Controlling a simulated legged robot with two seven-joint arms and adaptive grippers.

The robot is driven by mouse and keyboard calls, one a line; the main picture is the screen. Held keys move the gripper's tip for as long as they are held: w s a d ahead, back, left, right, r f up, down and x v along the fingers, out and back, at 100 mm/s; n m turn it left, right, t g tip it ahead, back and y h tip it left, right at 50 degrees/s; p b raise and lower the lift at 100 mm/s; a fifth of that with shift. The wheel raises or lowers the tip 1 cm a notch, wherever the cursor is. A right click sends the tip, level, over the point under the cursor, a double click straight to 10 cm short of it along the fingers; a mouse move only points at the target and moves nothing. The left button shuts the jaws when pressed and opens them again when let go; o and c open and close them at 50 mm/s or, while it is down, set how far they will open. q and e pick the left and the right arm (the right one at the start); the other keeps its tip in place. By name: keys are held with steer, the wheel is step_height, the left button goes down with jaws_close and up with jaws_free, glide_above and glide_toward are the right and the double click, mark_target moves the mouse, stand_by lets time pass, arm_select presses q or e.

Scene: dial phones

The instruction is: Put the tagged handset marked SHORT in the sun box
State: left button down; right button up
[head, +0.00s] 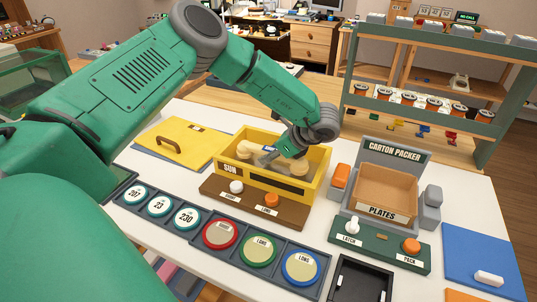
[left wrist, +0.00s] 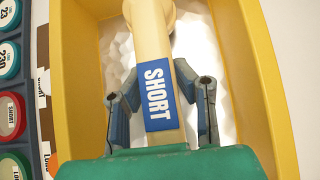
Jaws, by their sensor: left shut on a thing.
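A cream handset (left wrist: 152,35) with a blue tag reading SHORT lies between the fingers of my left gripper (left wrist: 158,92). In the head view, the handset's rounded end (head: 244,149) shows inside the yellow box marked SUN (head: 229,170). My left gripper (head: 270,156) reaches down into this box and is shut on the handset, within the box walls. The box has a pale, crumpled-looking lining. The handset's near end is hidden behind my green gripper body in the wrist view. I cannot tell whether the handset touches the lining. My right gripper is out of view.
A yellow lid with a handle (head: 172,143) lies left of the box. A brown panel with two knobs (head: 252,205) stands in front. A row of round dials (head: 220,233) runs along the front. The carton packer (head: 385,190) stands to the right, before a green shelf rack (head: 430,42).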

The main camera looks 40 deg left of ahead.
arm_select(q)
steer(key=shift+d, duration=0.15)
steer(key=c, duration=1.4)
jaws_free()
steer(key=shift+d+r, duration=0.1)
steer(key=shift+d, duration=0.1)
steer(key=shift+o, duration=0.5)
steer(key=shift+d+r, duration=0.2)
steer(key=shift+d, duration=0.3)
steer(key=shift+a+r, duration=0.2)
steer(key=shift+r, duration=0.1)
steer(key=v, duration=1.2)
steer(key=shift+d+r, duration=0.15)
steer(key=shift+d, duration=0.05)
steer(key=shift+a, duration=0.65)
steer(key=shift+d, duration=0.1)
